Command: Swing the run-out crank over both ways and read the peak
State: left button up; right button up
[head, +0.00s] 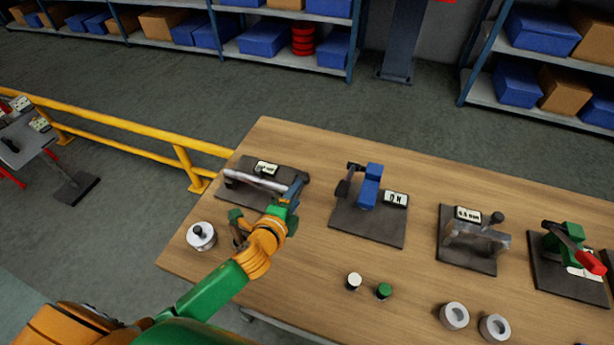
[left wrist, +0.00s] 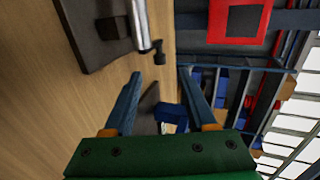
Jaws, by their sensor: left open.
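The run-out fixture (head: 240,188) sits on a dark plate at the left end of the wooden table, with a pale horizontal shaft and a small display (head: 266,168) whose figures I cannot read. A dark crank (head: 300,184) is at the shaft's right end. The crank also shows in the left wrist view (left wrist: 157,46), beyond the fingertips. My left gripper (head: 287,206) is close to the crank. In the left wrist view its two blue fingers (left wrist: 160,74) are apart, with nothing between their tips. My right gripper is not in view.
A blue fixture (head: 369,187), a grey one (head: 476,236) and a green one with a red handle (head: 575,244) stand to the right. A metal pot (head: 201,236), small caps (head: 354,282) and grey rings (head: 454,315) lie nearer. A yellow rail (head: 130,148) runs at left.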

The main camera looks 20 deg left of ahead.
aim_at(305, 183)
pick_arm(q)
jog(key=x, duration=0.5)
jog(key=shift+w+f+b, duration=0.2)
jog(key=shift+w+b, duration=0.15)
jog(key=shift+b, duration=0.05)
jog(key=shift+s+r, duration=0.15)
grip_shut()
